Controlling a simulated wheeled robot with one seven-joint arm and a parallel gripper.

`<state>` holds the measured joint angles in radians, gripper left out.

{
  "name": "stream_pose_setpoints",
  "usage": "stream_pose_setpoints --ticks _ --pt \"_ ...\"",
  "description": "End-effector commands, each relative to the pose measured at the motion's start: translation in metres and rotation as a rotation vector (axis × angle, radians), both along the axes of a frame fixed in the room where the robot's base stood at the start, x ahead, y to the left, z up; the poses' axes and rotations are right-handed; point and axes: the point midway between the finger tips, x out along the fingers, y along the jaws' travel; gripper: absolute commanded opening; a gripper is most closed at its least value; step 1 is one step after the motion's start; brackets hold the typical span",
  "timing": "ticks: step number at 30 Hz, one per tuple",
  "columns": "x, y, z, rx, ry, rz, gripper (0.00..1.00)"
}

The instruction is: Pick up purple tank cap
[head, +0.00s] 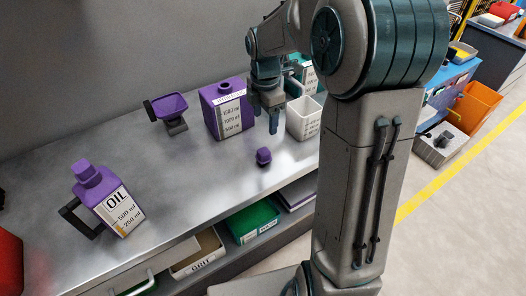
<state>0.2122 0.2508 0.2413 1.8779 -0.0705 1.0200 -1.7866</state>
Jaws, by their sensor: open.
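The purple tank cap (263,156) is a small purple piece lying on the metal bench top, near its front edge, in the head view. My gripper (268,121) is above and behind the cap in the picture, with its fingers pointing down. It is open, and nothing shows between the fingers. The gripper and the cap look apart. A purple tank (226,118) with a label and volume marks stands just left of my gripper, and its top opening shows dark.
A white container (303,127) stands right of my gripper, with a teal tank (301,80) behind it. A purple funnel (170,108) on a dark stand and a purple oil jug (108,203) are further left. The bench (200,180) is clear between the jug and the cap.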

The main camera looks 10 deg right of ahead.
Motion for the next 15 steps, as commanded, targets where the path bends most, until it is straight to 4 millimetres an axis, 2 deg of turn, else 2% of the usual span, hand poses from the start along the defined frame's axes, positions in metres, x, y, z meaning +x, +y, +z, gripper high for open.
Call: stream_pose_setpoints --ticks 9,15 --pt "0.000 0.000 -0.056 0.001 0.007 0.014 0.66" --pt "0.000 0.001 -0.081 0.001 0.002 0.013 0.66"
